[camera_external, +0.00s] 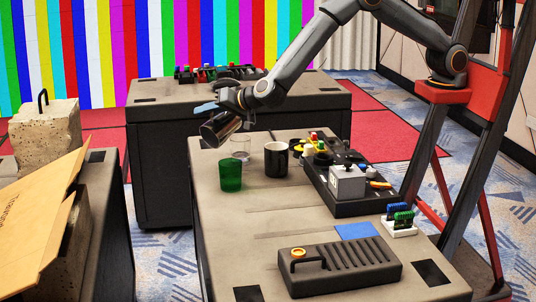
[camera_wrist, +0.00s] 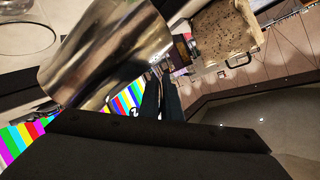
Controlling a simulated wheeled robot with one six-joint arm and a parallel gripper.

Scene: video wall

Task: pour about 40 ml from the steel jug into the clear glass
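The steel jug (camera_external: 221,127) is held in the air above the table's far left part, strongly tilted. It also fills the upper left of the wrist view (camera_wrist: 112,52). My gripper (camera_external: 236,103) is at the jug's upper side and appears shut on it; the exact grip is hidden. In the wrist view the dark fingers (camera_wrist: 162,100) are beside the jug. The clear glass (camera_external: 240,147) stands upright on the table, below and just right of the jug. A round clear rim (camera_wrist: 27,37), probably this glass, shows in the wrist view. No stream or liquid level is visible.
A green glass (camera_external: 230,174) stands just in front of the clear glass. A black mug (camera_external: 276,160) is to its right. A control panel (camera_external: 345,182) with a joystick lies further right. A dark ribbed device (camera_external: 340,264) is at the front. The table's middle left is clear.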

